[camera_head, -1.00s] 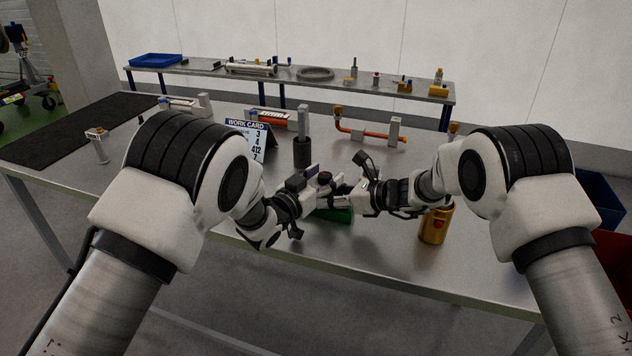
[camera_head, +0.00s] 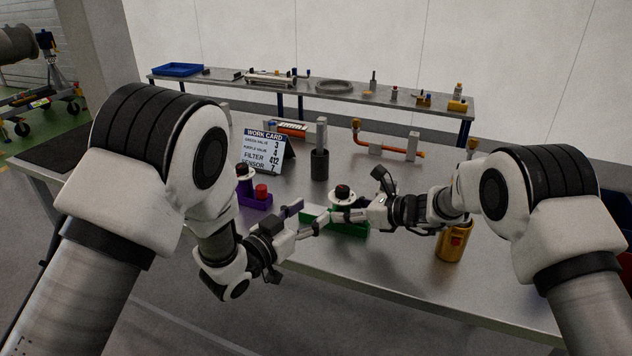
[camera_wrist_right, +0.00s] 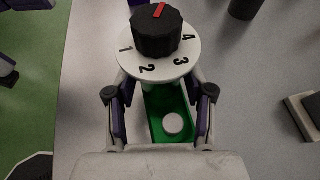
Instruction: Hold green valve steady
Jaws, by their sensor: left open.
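The green valve (camera_head: 350,228) stands on the bench in front of my arms, with a black knob on a white numbered dial. In the right wrist view the dial (camera_wrist_right: 180,70) shows 1 to 4, and the knob's red mark (camera_wrist_right: 159,11) points to the top, between 1 and 4. My right gripper (camera_wrist_right: 161,92) has a finger on each side of the valve, below the dial. The fingers look closed in on its body; the tips are partly hidden under the dial. My left gripper (camera_head: 312,216) is open and empty, just left of the valve, apart from the knob.
A purple valve (camera_head: 254,201) with a red button stands behind my left gripper. The work card (camera_head: 263,153), a black cylinder (camera_head: 319,165) and an orange pipe (camera_head: 390,149) stand farther back. A gold canister (camera_head: 452,243) is right of the valve. The bench's front edge is close.

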